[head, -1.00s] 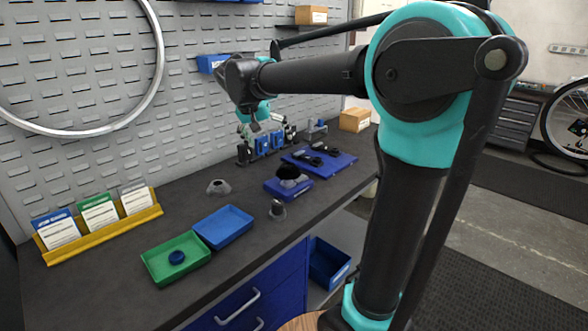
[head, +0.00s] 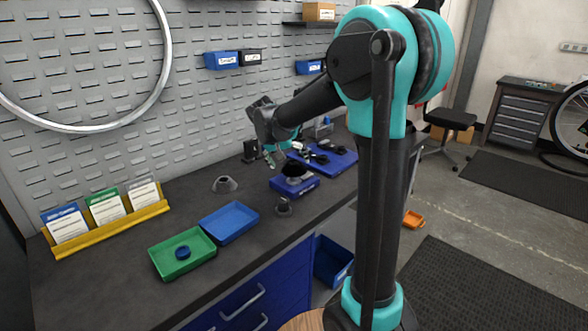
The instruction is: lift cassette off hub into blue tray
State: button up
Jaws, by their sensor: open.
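A dark round cassette (head: 294,170) sits on a hub held by a blue stand (head: 300,184) on the workbench. My gripper (head: 274,161) is open and empty, pointing down a little above and to the left of the cassette. The small picture does not show whether it touches anything. The blue tray (head: 249,213) lies empty on the bench, in front and left of the stand, beside the green tray.
The green tray (head: 211,252) holds a dark blue ring (head: 182,253). A grey cone (head: 224,184) and a small dark cylinder (head: 284,207) stand near the blue tray. A blue mat (head: 343,160) with tools lies behind the stand. A yellow card rack (head: 107,228) stands at left.

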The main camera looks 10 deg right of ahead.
jog(key=shift+w+d+f, duration=0.25)
jog(key=shift+w+f, duration=0.05)
jog(key=shift+f, duration=0.3)
jog(key=shift+c, duration=0.3)
jog(key=c, duration=2)
